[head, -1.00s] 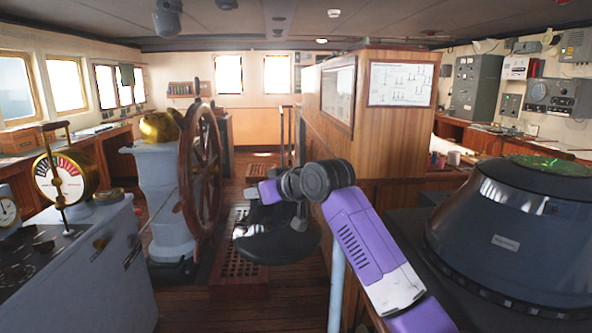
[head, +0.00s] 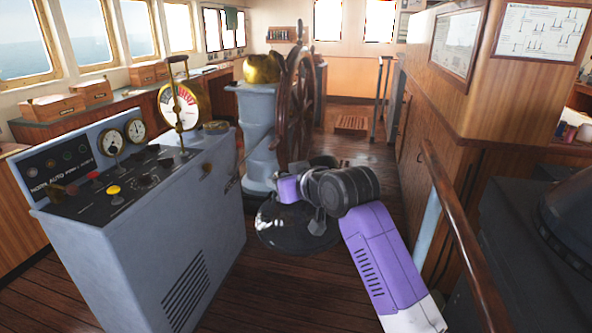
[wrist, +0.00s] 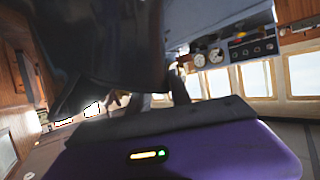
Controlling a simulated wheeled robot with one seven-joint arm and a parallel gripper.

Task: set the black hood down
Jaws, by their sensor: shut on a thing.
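The black hood (head: 278,238) is a dark, shiny, wide-rimmed piece. In the head view it hangs below my wrist, right of the grey console and in front of the ship's wheel. My gripper (head: 318,222) is shut on it, though my arm partly covers the grip. In the wrist view the hood (wrist: 110,40) fills the upper left as a blurred dark mass, and its far side is hidden.
The grey control console (head: 150,220) with gauges stands at left. The ship's wheel (head: 297,105) and its pedestal are behind the hood. A wooden handrail (head: 462,230) and dark housing (head: 520,245) are at right. Plank floor (head: 270,295) shows bare in front.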

